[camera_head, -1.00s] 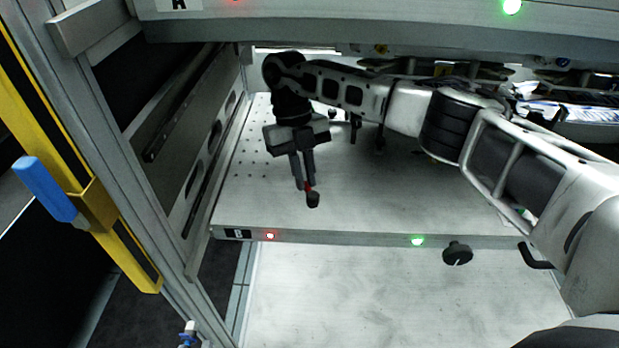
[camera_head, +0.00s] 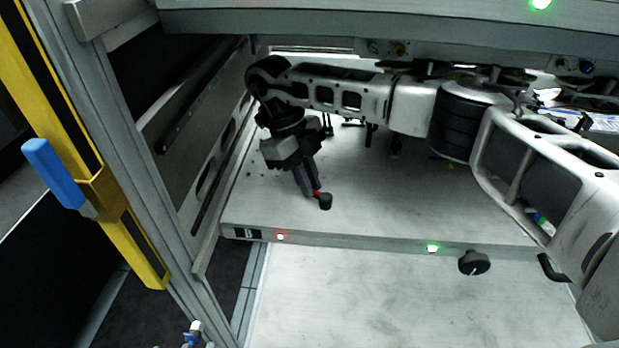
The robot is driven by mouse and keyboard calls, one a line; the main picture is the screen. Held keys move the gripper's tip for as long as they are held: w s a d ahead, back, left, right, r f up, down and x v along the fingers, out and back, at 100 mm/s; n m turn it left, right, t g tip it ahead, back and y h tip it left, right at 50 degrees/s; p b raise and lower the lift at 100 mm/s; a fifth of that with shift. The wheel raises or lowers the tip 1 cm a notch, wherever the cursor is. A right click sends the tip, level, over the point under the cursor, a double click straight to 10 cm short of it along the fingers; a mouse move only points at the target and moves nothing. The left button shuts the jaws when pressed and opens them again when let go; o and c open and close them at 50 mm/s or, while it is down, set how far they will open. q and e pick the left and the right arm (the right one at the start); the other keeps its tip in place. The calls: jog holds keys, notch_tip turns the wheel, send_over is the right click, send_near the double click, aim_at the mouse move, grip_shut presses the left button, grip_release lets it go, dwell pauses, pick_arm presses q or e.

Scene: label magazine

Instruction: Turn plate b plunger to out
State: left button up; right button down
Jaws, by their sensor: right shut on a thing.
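Plate B (camera_head: 390,205) is a pale metal shelf plate with a "B" label (camera_head: 246,234) at its front left corner. A small plunger (camera_head: 325,201) with a black knob end and a red part shows above the plate near its front left. My right gripper (camera_head: 312,194) reaches down over the plate and is shut on the red part. Its fingers slant down to the right and hide part of the plunger. The black end sticks out past the fingertips. My left gripper is not in view.
A black knob (camera_head: 474,262) sits on the plate's front edge, near a green light (camera_head: 432,248); a red light (camera_head: 280,237) is by the label. An upper plate (camera_head: 400,22) hangs above my arm. A yellow post with a blue handle (camera_head: 54,173) stands left.

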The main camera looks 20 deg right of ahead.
dwell(0.3)
jog(key=c, duration=1.5)
grip_release()
